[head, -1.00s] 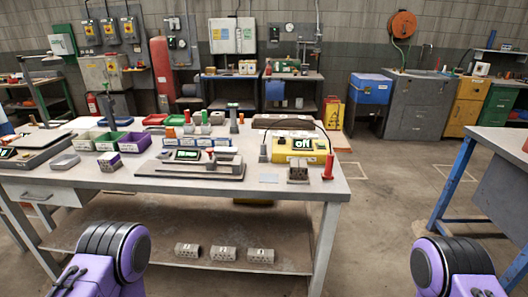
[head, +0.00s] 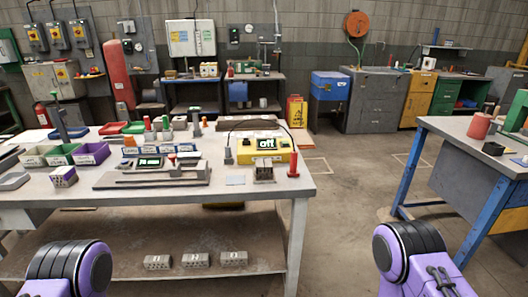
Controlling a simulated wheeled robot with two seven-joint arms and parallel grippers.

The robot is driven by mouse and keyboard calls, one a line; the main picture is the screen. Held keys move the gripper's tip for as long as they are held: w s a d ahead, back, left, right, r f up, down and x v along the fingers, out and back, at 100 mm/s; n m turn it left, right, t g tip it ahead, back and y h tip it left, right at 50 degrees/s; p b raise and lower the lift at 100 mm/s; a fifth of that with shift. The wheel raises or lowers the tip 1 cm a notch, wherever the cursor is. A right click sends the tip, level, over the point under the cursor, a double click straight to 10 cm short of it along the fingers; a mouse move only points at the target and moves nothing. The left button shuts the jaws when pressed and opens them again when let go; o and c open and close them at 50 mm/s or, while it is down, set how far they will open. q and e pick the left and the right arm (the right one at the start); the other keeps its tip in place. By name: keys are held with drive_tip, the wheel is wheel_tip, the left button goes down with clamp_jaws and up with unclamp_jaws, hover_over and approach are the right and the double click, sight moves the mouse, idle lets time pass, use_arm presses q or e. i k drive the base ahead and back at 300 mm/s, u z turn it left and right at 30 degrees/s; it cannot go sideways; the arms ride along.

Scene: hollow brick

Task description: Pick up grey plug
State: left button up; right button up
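A small upright grey plug-like piece (head: 228,150) stands on the main workbench, just left of the yellow box (head: 264,146) with a display reading "off". A thin dark cable arcs above that box. A similar red piece (head: 293,165) stands at the bench's right end. A grey brick with holes (head: 263,173) sits between them, near the front edge. I cannot tell for certain which piece is the grey plug. Only purple and black links of my two arms show at the bottom corners; both grippers are out of view.
The main workbench (head: 215,189) also holds a grey fixture (head: 152,177), coloured bins (head: 90,153) and several coloured upright pieces behind. Several numbered bricks (head: 196,260) lie on its lower shelf. A blue-legged table (head: 455,128) stands right. Open floor (head: 345,205) lies between.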

sight(228, 150)
drive_tip(key=k, duration=0.5)
drive_tip(key=u, duration=1.3)
drive_tip(key=i, duration=1.15)
drive_tip(key=z, duration=2.35)
